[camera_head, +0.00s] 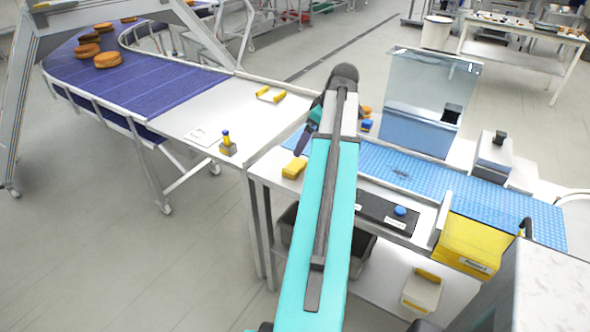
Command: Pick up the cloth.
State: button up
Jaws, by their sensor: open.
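A small yellow block-like piece (294,168), which may be the folded cloth, lies on the left end of the white table, just left of my teal arm. It is too small to tell its material. My gripper (299,150) is small and dark, partly hidden by my arm, and appears just above and behind the yellow piece. Nothing shows held in it. The yellow piece looks separate from it, though the exact gap cannot be told.
A blue belt (490,201) runs right along the table, with a clear upright panel (428,85) behind it. A black box with a blue button (400,211) stands in front. A purple conveyor (150,75) carries several round buns. A yellow bin (465,245) hangs at the right.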

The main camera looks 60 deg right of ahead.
jog(key=p, duration=0.2)
send_near(295, 165)
jog(key=shift+x, duration=1.5)
jog(key=shift+a+f, duration=0.1)
jog(key=shift+f, duration=0.05)
jog(key=shift+p+x, duration=1.1)
jog(key=shift+x, duration=0.35)
jog(key=shift+p+x, duration=0.3)
jog(key=shift+x, duration=0.75)
jog(key=c, duration=1.1)
